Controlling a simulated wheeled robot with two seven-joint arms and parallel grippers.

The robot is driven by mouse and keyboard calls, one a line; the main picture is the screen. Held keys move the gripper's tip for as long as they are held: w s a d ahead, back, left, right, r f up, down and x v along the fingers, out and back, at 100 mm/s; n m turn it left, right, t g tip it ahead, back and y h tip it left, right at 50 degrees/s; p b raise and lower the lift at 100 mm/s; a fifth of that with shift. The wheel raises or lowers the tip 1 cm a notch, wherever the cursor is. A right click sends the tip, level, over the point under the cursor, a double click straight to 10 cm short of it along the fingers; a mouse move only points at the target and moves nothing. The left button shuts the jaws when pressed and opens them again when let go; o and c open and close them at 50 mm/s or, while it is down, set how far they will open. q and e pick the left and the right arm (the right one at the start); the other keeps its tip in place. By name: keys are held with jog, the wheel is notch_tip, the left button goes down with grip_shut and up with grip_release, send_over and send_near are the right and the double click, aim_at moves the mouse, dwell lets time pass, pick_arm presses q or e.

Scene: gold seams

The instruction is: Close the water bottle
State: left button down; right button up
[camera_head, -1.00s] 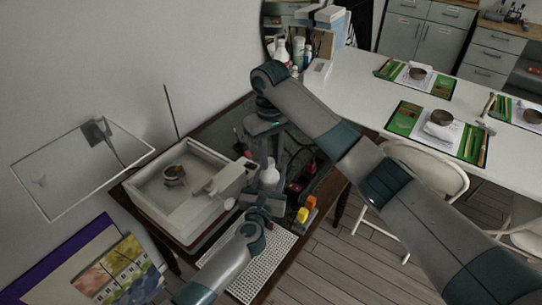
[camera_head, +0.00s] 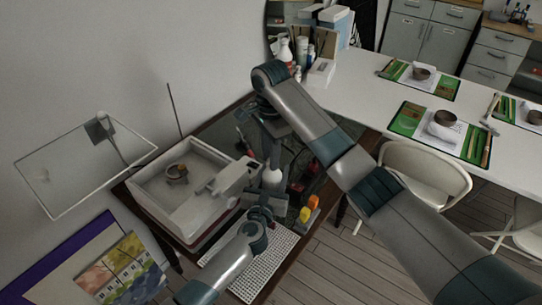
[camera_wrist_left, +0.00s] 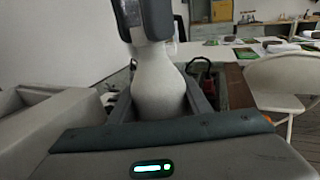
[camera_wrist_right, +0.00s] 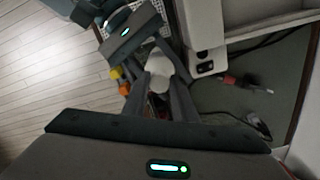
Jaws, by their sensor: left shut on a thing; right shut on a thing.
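The white water bottle (camera_head: 271,179) stands upright at the table's right part. It also shows in the left wrist view (camera_wrist_left: 158,82) and the right wrist view (camera_wrist_right: 160,66). My left gripper (camera_head: 266,197) is shut on the bottle's lower body, one finger on each side of it. My right gripper (camera_head: 273,158) is above the bottle, its fingers pointing down at the bottle's top. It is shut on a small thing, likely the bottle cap. The cap and the bottle's mouth are hidden by the right fingers, so I cannot tell whether they touch.
A white basin (camera_head: 178,208) with a small brown bowl (camera_head: 177,172) is left of the bottle. A white perforated mat (camera_head: 258,262) lies in front. Yellow and orange bottles (camera_head: 309,208) stand close on the right. A long white table (camera_head: 360,105) and folding chair (camera_head: 425,178) are farther right.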

jog(key=m, duration=0.4)
jog(key=shift+w+m, duration=0.15)
jog(key=shift+m, duration=0.25)
jog(key=m, duration=0.3)
jog(key=o, duration=1)
jog(key=shift+r, duration=2.25)
